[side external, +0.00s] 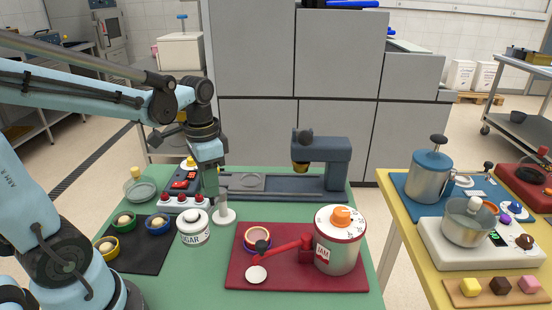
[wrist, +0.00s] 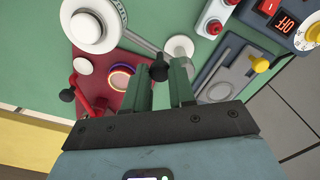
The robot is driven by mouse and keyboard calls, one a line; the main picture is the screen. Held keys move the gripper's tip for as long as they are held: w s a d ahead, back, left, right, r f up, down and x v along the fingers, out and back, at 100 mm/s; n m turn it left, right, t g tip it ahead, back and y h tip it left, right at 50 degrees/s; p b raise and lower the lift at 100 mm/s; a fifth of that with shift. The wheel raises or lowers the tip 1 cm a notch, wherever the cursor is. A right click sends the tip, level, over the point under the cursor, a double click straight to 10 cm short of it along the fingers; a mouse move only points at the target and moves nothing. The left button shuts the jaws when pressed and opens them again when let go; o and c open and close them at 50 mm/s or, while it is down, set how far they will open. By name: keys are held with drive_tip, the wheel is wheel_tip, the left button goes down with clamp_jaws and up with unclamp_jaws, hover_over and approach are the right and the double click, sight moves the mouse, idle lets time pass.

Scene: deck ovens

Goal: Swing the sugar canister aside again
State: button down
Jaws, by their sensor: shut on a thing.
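The white sugar canister (side external: 194,229), with a round lid, stands at the table's middle left, left of a white post (side external: 225,213). In the wrist view the canister (wrist: 88,30) is seen from above, and a grey bar (wrist: 142,40) runs from it towards the post's round white foot. My gripper (side external: 210,194) points down beside the post, just above and right of the canister. In the wrist view its green fingers (wrist: 161,75) are closed around a dark knob (wrist: 158,70). How the knob joins the bar is hidden.
A red mat (side external: 240,279) at the front right holds a jam canister (side external: 338,248) on a red swing arm and a ringed bowl (side external: 257,238). Several small bowls lie on a dark mat (side external: 145,261) at left. A control panel (side external: 183,181) and grey machine (side external: 325,160) stand behind.

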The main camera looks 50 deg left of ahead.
drive_tip(key=shift+s+a+m, duration=0.15)
drive_tip(key=shift+a+m, duration=0.05)
drive_tip(key=shift+m, duration=0.3)
drive_tip(key=c, duration=0.9)
unclamp_jaws()
drive_tip(key=shift+c, duration=0.2)
drive_tip(key=shift+r, duration=0.15)
wheel_tip(320, 180, up, 12)
drive_tip(key=d+f+n+t, duration=0.3)
drive_tip(key=d+f+t, duration=0.4)
drive_tip(key=f, duration=0.3)
drive_tip(key=shift+w+d+n, duration=0.25)
drive_tip(key=shift+d+n, duration=0.05)
drive_tip(key=shift+d, duration=0.3)
